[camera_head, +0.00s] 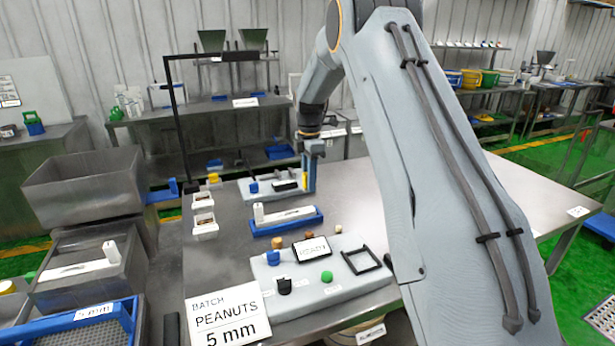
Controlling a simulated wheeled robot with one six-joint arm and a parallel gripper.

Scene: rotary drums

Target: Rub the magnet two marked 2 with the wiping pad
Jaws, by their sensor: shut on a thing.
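My gripper (309,178) is at the far part of the steel table, pointing down at the right end of a light tray (262,195). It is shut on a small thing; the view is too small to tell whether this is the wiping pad. A blue knobbed piece (252,187) and a dark piece with a pale top (287,185) are on that tray, left of my gripper. No mark 2 can be read, so I cannot tell which piece is magnet two. The contact below my fingertips is not clear.
A grey board (340,290) holds a dark frame, a label plate and several small pieces. A sign (228,315) stands in front. A black post (178,120) rises at left.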

